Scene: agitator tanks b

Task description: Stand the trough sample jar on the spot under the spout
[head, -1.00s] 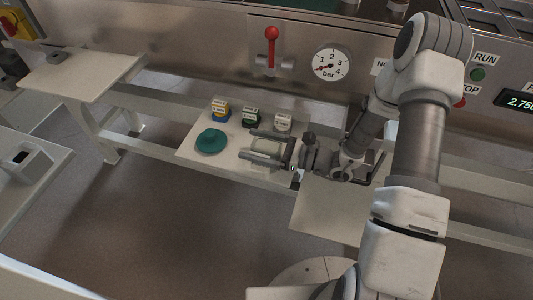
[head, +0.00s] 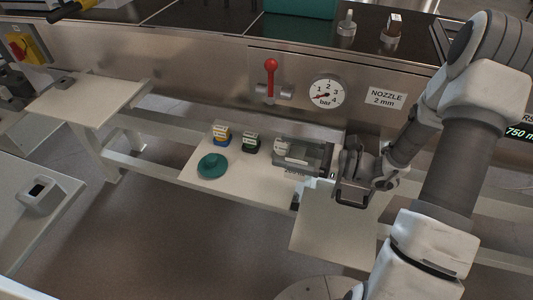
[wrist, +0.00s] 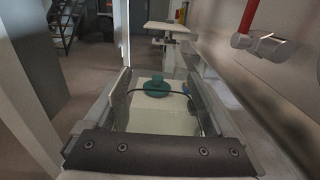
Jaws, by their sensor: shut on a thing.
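My gripper (head: 303,155) is shut on a clear glass jar (wrist: 158,112), which lies between the two fingers in the wrist view. In the head view the fingers point left and largely hide the jar, above the right part of a pale shelf (head: 188,170). A steel valve with a red lever (head: 270,78) is on the panel behind and above; it also shows at upper right in the wrist view (wrist: 262,46). I cannot make out the marked spot or a spout opening clearly.
A teal round piece (head: 212,166) lies on the shelf left of the gripper. Small labelled blue-yellow (head: 221,133) and green (head: 250,142) items stand behind it, with a white one (head: 281,147) partly behind the fingers. A pressure gauge (head: 329,93) is on the panel.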

